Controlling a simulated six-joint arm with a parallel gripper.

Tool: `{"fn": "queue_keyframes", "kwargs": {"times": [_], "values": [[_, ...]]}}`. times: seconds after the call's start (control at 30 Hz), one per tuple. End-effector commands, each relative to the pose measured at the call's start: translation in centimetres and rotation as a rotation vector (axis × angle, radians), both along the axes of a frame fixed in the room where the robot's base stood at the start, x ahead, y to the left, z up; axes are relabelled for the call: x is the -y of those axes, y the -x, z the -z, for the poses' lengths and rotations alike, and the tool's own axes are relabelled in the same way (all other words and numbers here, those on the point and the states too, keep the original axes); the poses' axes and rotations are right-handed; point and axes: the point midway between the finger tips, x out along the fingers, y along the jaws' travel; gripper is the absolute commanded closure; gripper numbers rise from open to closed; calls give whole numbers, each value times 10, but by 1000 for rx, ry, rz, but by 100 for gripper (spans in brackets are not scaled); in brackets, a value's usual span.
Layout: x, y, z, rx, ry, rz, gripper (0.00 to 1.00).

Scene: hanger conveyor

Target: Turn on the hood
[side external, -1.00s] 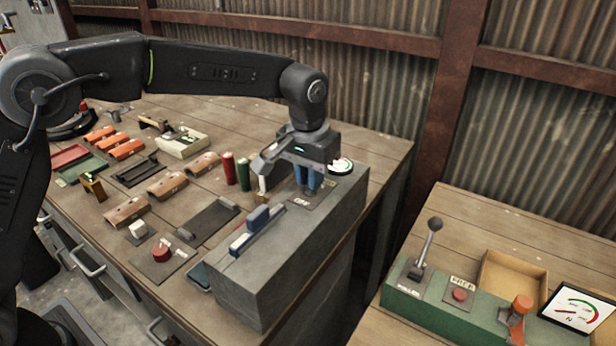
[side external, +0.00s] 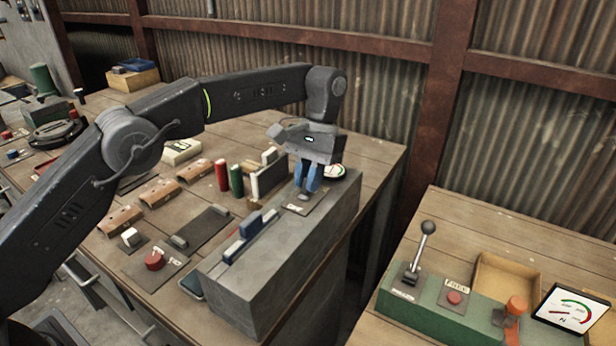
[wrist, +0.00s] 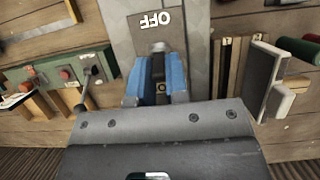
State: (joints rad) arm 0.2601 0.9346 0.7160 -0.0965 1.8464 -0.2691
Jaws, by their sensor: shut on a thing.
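My gripper (side external: 307,180) has blue fingertips and is at a small metal plate (side external: 312,206) on top of the grey box (side external: 285,255). In the wrist view, my gripper (wrist: 157,85) is closed around a small switch whose pale metal tip (wrist: 158,46) shows just beyond the fingers. The rest of the switch is mostly hidden between them. An "OFF" label (wrist: 154,20) reads upside down on the plate beyond the tip. I cannot tell from these frames which part is the hood.
A round gauge (side external: 336,171) is just behind my gripper. A green and a red cylinder (side external: 222,177) stand to the left. A separate bench at right holds a lever (side external: 424,250), a red button (side external: 455,298) and a gauge panel (side external: 572,308).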

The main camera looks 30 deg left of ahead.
Motion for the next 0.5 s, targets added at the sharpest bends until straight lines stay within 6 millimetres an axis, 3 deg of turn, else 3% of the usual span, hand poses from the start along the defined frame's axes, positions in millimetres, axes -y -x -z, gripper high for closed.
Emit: {"fn": "queue_keyframes", "kwargs": {"times": [0.3,0.33,0.5], "values": [[0,0,0,0,0,-1,100],[0,0,0,0,0,-1,83],[0,0,0,0,0,-1,67]]}}
